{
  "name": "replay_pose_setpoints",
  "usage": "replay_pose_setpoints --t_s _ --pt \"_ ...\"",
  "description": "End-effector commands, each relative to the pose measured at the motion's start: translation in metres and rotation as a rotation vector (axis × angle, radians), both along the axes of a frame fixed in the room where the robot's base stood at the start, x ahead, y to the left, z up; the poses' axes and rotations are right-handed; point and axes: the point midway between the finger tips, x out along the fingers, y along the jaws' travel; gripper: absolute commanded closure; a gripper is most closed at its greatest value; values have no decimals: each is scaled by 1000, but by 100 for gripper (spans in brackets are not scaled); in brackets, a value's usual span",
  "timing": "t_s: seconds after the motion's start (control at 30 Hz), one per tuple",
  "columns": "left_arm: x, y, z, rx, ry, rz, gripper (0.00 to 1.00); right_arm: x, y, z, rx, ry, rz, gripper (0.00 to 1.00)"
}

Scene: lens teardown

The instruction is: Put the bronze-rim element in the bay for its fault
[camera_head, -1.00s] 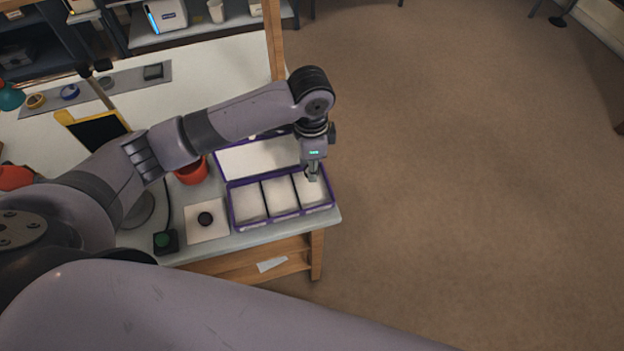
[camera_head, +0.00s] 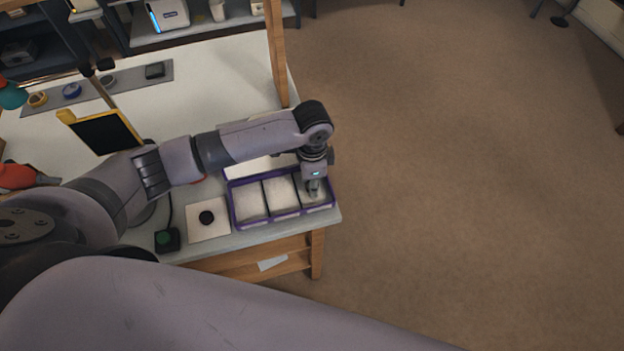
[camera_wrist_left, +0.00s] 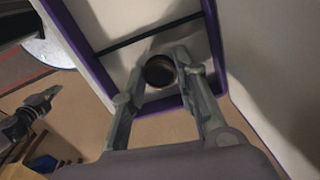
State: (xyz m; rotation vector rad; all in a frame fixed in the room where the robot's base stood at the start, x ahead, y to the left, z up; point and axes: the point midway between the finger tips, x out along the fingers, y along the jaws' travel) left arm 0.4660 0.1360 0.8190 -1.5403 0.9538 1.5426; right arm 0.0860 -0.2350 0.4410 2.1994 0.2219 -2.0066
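In the left wrist view, the bronze-rim element (camera_wrist_left: 160,70) is a dark round lens with a brownish rim, within the end bay of the purple-edged tray (camera_head: 233,209). My left gripper (camera_wrist_left: 161,66) is lowered into this rightmost bay, its fingers on either side of the element with what look like small gaps. Whether the element rests on the bay floor is hard to tell. In the head view my left gripper (camera_head: 313,190) hides the element. A grey jointed part at the left of the wrist view looks like my right gripper (camera_wrist_left: 45,98), its fingers unclear.
The tray's other two bays (camera_head: 250,201) look empty. Left of it a dark disc (camera_head: 207,218) lies on a white pad (camera_head: 220,232), beside a black box with a green button (camera_head: 164,239). A wooden post (camera_head: 277,60) rises behind. Floor lies beyond the table's right edge.

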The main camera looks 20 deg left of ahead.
Motion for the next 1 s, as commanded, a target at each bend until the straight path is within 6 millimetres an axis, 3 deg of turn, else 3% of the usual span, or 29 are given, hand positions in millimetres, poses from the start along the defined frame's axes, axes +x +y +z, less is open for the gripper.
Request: replay_pose_setpoints --t_s 0.3,0.67,0.77,1.0 --pt "0 0 0 0 0 0 53 0 4 0 4 -1 0 100" --pt "0 0 6 -1 0 -1 53 1 2 -1 2 -1 0 100" --pt "1 -1 19 -1 -2 -2 53 1 0 -2 0 -1 0 100" --pt "1 -1 71 -3 -4 -2 53 1 -2 -8 -3 -1 0 100"
